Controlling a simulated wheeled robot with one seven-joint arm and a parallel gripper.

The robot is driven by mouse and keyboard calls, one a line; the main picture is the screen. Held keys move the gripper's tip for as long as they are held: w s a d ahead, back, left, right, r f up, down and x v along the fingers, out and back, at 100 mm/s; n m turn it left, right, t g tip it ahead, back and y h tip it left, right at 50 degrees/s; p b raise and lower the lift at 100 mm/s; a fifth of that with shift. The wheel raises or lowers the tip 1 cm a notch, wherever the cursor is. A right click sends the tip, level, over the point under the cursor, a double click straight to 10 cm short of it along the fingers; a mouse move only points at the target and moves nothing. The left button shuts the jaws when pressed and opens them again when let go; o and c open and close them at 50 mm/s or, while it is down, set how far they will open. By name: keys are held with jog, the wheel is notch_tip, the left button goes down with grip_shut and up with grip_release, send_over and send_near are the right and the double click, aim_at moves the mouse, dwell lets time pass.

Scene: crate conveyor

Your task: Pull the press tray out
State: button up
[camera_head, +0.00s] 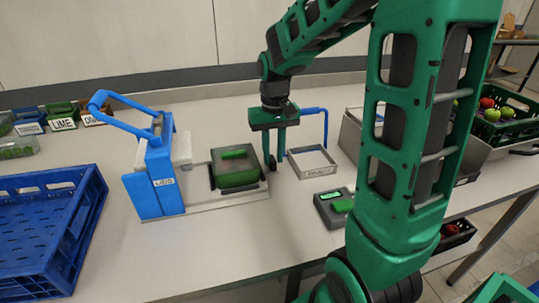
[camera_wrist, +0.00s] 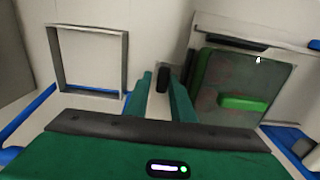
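The blue lid press (camera_head: 160,175), labelled LIDS, stands on the left of the bench with its blue lever raised. Its press tray (camera_head: 228,199) reaches out to the right of the press. A green box (camera_head: 238,178) with a clear lid and a green grip sits on the tray; it also shows at the right of the wrist view (camera_wrist: 238,85). The tray's dark handle (camera_wrist: 162,79) is at the tray's right end. My gripper (camera_head: 274,156) points down there. Its two fingers (camera_wrist: 161,85) are close together with the handle between them; exact contact is hard to see.
A shallow open metal frame (camera_head: 327,170) lies just right of my gripper. A small dark device with a green display (camera_head: 325,212) sits in front. A blue crate (camera_head: 85,240) stands at the left. A grey bin (camera_head: 352,133) stands behind my arm.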

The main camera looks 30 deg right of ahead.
notch_tip(320, 180, up, 10)
jog(key=shift+r, duration=0.25)
dwell(0.6)
